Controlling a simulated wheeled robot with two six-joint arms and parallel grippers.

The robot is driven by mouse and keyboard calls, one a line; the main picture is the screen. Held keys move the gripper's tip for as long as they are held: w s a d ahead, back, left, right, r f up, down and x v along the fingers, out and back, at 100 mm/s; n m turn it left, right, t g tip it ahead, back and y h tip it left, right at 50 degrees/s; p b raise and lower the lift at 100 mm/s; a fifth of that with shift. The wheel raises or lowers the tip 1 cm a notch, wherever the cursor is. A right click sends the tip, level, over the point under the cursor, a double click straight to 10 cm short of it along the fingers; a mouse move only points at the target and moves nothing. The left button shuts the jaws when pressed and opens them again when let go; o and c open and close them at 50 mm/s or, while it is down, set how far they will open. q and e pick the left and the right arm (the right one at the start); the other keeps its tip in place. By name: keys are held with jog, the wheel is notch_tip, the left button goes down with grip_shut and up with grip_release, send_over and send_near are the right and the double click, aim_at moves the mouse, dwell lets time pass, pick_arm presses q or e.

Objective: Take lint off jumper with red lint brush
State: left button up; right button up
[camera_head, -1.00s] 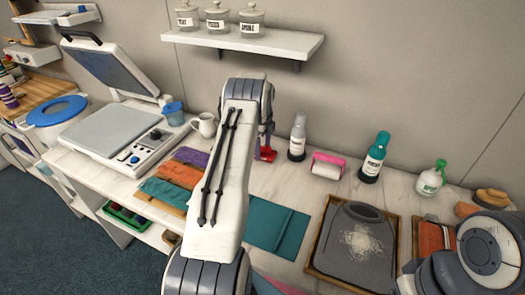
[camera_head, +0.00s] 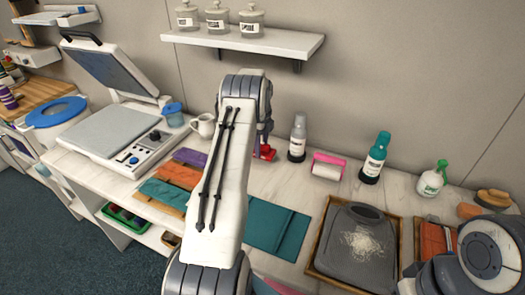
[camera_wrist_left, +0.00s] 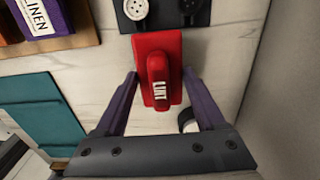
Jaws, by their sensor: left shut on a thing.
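The red lint brush (camera_wrist_left: 174,97) lies on the pale worktop, with LINT printed on its raised handle. It also shows in the head view (camera_head: 265,153) beside my forearm. My left gripper (camera_wrist_left: 161,75) points down at the worktop, its two purple fingers on either side of the brush, shut on it. In the head view my left arm hides most of the gripper. The grey jumper (camera_head: 340,262) lies flat in a wooden-rimmed tray (camera_head: 313,238), with a patch of pale lint (camera_head: 363,240) on its chest. My right gripper is out of view.
A grey-white bottle (camera_head: 298,138), pink roller (camera_head: 328,167), teal bottle (camera_head: 374,160) and green-topped spray bottle (camera_head: 432,180) stand along the back. A folded teal cloth (camera_head: 275,227) lies between brush and jumper. A shelf (camera_head: 245,39) hangs above.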

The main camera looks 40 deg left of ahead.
pick_arm(q)
jog(key=r, duration=0.2)
jog(key=r+b, duration=0.1)
jog(key=r, duration=0.2)
jog(key=shift+s+d+r+b, duration=0.1)
jog(key=shift+s+r+b, duration=0.1)
jog(key=shift+r+b, duration=0.1)
jog(key=s+d+b, duration=0.2)
jog(key=s, duration=0.7)
jog(key=s+d+b, duration=0.2)
jog(key=s+b, duration=0.1)
jog(key=s, duration=0.6)
jog(key=shift+s+d, duration=0.25)
jog(key=shift+s, duration=0.05)
